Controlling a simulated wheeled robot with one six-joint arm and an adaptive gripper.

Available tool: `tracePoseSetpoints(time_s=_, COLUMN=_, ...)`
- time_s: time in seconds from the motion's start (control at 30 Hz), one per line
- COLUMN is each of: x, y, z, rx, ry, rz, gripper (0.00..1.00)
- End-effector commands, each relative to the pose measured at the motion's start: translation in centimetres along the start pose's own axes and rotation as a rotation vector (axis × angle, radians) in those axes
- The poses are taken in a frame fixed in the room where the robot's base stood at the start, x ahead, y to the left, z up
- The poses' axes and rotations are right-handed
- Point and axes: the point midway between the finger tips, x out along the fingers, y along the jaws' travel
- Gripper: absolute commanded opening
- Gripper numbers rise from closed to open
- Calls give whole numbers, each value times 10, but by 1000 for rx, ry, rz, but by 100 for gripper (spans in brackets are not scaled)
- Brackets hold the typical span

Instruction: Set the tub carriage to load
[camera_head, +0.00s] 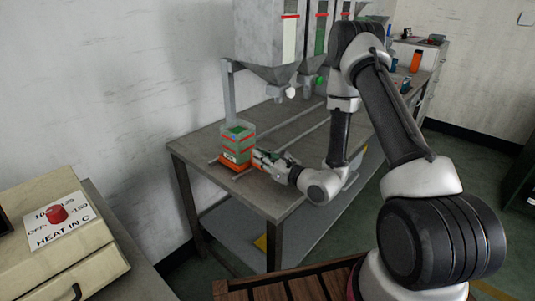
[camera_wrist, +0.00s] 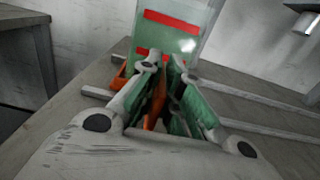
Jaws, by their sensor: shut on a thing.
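The tub carriage (camera_head: 236,165) is an orange base on two parallel rails on the grey bench. A tub (camera_head: 238,139), clear with green contents and red bands, stands upright on it. My gripper (camera_head: 262,160) reaches in from the right, low beside the carriage. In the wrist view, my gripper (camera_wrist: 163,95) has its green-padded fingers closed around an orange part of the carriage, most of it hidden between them. The orange base edge (camera_wrist: 119,80) shows at the left and the tub (camera_wrist: 178,30) rises behind the fingertips.
The rails (camera_head: 290,130) run back to the right beneath several grey hoppers (camera_head: 268,45). The carriage is near the left end of the bench (camera_head: 200,142), left of the first hopper's spout. A heater box with a red knob (camera_head: 57,213) stands at lower left.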

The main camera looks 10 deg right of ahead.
Motion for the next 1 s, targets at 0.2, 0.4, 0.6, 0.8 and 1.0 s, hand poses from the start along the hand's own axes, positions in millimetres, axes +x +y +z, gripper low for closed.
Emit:
tracePoseSetpoints(time_s=0.2, x=-1, y=10, z=-1, rx=1, ry=3, rz=0, gripper=0)
tracePoseSetpoints(time_s=0.4, x=-1, y=12, z=-1, rx=2, ry=3, rz=4, gripper=0)
tracePoseSetpoints(time_s=0.6, x=-1, y=13, z=-1, rx=3, ry=4, rz=7, gripper=16)
tracePoseSetpoints(time_s=0.8, x=0, y=12, z=-1, rx=2, ry=2, rz=3, gripper=29)
tracePoseSetpoints(time_s=1.0, x=-2, y=10, z=-1, rx=1, ry=2, rz=0, gripper=29)
